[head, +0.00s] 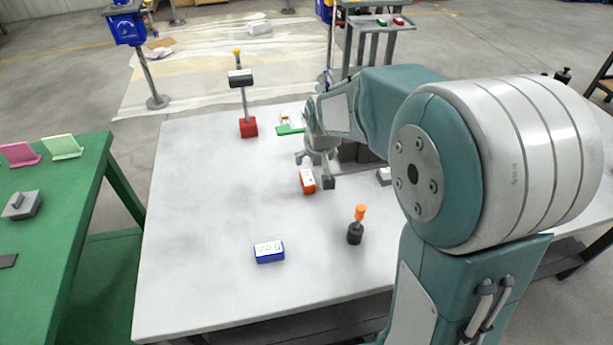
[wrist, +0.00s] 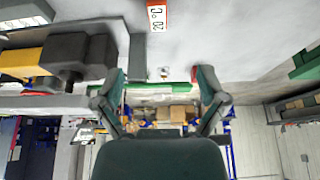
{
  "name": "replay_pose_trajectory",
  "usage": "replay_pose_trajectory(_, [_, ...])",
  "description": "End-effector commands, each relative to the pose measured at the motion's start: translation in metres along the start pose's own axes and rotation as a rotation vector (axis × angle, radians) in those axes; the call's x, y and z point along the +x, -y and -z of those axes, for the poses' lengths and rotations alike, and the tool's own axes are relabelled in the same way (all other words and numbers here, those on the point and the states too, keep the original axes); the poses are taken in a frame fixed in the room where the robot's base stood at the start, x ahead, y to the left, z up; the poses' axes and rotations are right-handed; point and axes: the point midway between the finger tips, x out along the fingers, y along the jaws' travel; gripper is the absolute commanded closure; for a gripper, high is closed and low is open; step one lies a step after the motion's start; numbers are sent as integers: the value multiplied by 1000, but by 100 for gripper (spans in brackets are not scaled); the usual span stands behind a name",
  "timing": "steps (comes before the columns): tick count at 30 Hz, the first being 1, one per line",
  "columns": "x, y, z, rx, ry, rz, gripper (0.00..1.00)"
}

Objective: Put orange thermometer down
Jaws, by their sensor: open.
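The orange thermometer (head: 308,181) is a small orange block with a white display face; it appears to rest on the white table (head: 200,220), close to my gripper. In the wrist view the thermometer (wrist: 157,17) shows at the top edge, its display reading about 20 °C, apart from both fingers. My gripper (head: 315,171) is open, with one finger just right of the thermometer in the head view. In the wrist view my gripper (wrist: 158,85) has its fingers spread wide with nothing held between them.
A blue display block (head: 269,251) and a black jack with an orange knob (head: 355,229) stand nearer the front. A red-based post (head: 248,127) and a green item (head: 290,130) are at the back. The table's left half is mostly clear. A green table (head: 50,240) stands left.

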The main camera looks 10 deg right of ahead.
Motion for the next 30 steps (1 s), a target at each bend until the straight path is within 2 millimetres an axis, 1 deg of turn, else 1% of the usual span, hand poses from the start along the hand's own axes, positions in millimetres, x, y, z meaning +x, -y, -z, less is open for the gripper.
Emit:
replay_pose_trajectory(1, [22, 0, 5, 0, 12, 0, 9])
replay_pose_trajectory(3, [45, 0, 11, 0, 17, 0, 9])
replay_pose_trajectory(6, [70, 0, 16, 0, 22, 0, 9])
replay_pose_trajectory(9, [84, 0, 20, 0, 21, 0, 9])
replay_pose_trajectory(14, [100, 0, 19, 0, 24, 0, 9])
replay_pose_trajectory(18, [124, 0, 19, 0, 24, 0, 9])
replay_pose_trajectory(21, [137, 0, 18, 0, 24, 0, 9])
replay_pose_trajectory(26, [149, 0, 18, 0, 23, 0, 9])
replay_pose_trajectory(30, [170, 0, 14, 0, 26, 0, 9])
